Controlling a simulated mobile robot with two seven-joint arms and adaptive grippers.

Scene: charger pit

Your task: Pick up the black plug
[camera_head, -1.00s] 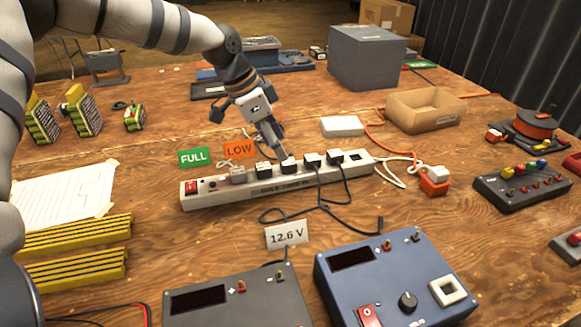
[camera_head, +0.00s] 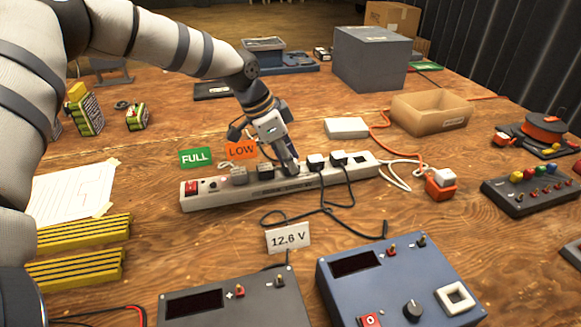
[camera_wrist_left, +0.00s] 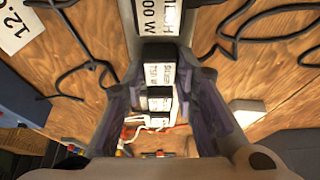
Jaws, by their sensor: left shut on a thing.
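A white power strip (camera_head: 225,195) lies across the middle of the table, with a row of plugs in it. My left gripper (camera_head: 290,168) comes down from above onto the middle of the row and is shut on a black plug there. That plug is mostly hidden by the fingers in the head view. In the left wrist view, dark plugs with white printed labels line up between the purple-grey fingers (camera_wrist_left: 158,90); one black plug (camera_wrist_left: 158,58) lies between them. I cannot tell whether the held plug is clear of its socket. My right gripper is not in view.
Orange LOW (camera_head: 242,150) and green FULL (camera_head: 195,157) signs stand behind the strip. A blue power supply (camera_head: 385,275) stands in front.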

